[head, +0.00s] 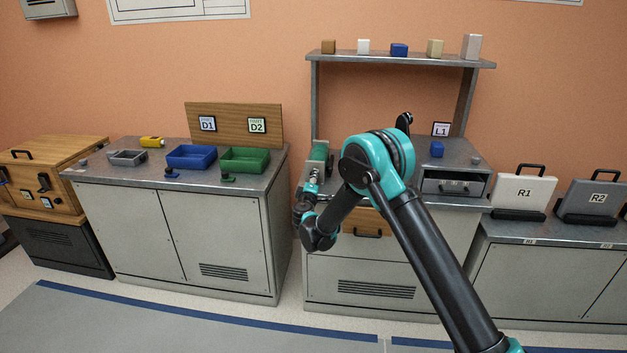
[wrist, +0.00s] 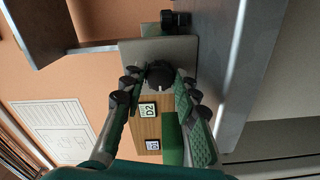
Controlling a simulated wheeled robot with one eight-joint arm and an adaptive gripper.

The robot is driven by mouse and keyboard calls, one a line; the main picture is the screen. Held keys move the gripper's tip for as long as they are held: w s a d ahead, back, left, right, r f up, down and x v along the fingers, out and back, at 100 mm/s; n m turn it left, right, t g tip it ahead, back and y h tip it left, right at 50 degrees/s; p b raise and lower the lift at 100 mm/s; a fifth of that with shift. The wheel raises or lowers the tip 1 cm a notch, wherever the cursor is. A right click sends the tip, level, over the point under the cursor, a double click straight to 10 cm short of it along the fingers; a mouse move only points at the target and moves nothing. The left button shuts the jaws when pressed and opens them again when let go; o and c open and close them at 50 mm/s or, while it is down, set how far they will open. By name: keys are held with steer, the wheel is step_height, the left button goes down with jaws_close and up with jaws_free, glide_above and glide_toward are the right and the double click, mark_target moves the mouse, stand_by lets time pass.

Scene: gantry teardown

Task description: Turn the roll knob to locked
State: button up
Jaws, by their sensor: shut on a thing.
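The roll knob (wrist: 161,72) is a dark ribbed round knob on a grey plate (wrist: 129,52) in the wrist view. A small pale mark shows on its lower side. My gripper (wrist: 160,84) has one finger on each side of the knob and is shut on it. In the head view my gripper (head: 312,180) is at the left end of the middle bench, beside a small grey and green fixture. The knob itself cannot be made out there. No locked label is readable in either view.
A shelf (head: 405,60) with several blocks rises over the middle bench. A blue block (head: 437,149) sits on a drawer unit (head: 453,184) at right. Blue (head: 191,157) and green (head: 244,160) trays stand on the left bench. The floor in front is clear.

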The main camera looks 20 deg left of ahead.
steer(key=o, duration=1.2)
steer(key=shift+c, duration=0.2)
steer(key=shift+s, duration=0.15)
steer(key=v, duration=1.1)
steer(key=shift+s, duration=0.35)
steer(key=shift+d, duration=0.1)
